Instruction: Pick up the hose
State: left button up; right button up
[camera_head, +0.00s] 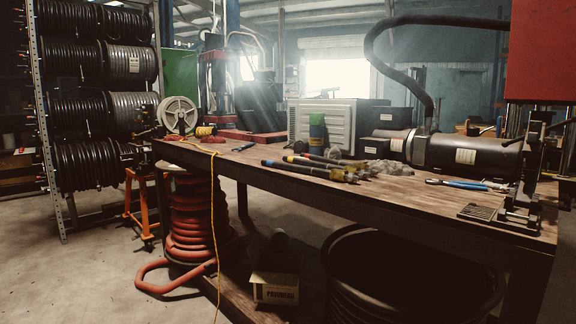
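Several short dark hoses (297,168) lie side by side on the wooden workbench (440,205), with coloured bands at their left ends and yellowish fittings at their right ends. A thick orange-red hose (190,225) is coiled in a stack under the bench's left end, its loose end on the floor. A wide black coil (400,275) sits under the bench at the right. Which one is the task's hose cannot be told. Neither of my grippers can be made out in the head view.
A rack of black hose reels (100,60) stands at the left. On the bench are a white reel (177,114), a dark cylindrical machine (465,155), blue-handled pliers (460,184) and a dark clamp-like stand (528,185). A carton (275,285) stands below. A yellow cord (213,230) hangs in front.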

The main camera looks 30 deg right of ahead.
aim_at(335, 175)
jog(key=i+z, duration=0.2)
jog(key=i, duration=0.3)
jog(key=i+j+z, duration=0.2)
jog(key=i, duration=0.25)
jog(key=i+j+z, duration=0.2)
jog(key=i, duration=0.3)
jog(key=i+z, duration=0.15)
jog(key=z, duration=0.25)
jog(key=i+j+z, duration=0.1)
jog(key=z, duration=0.3)
jog(key=i+j+z, duration=0.1)
jog(key=z, duration=0.35)
jog(key=i+j+z, duration=0.15)
jog(key=z, duration=0.25)
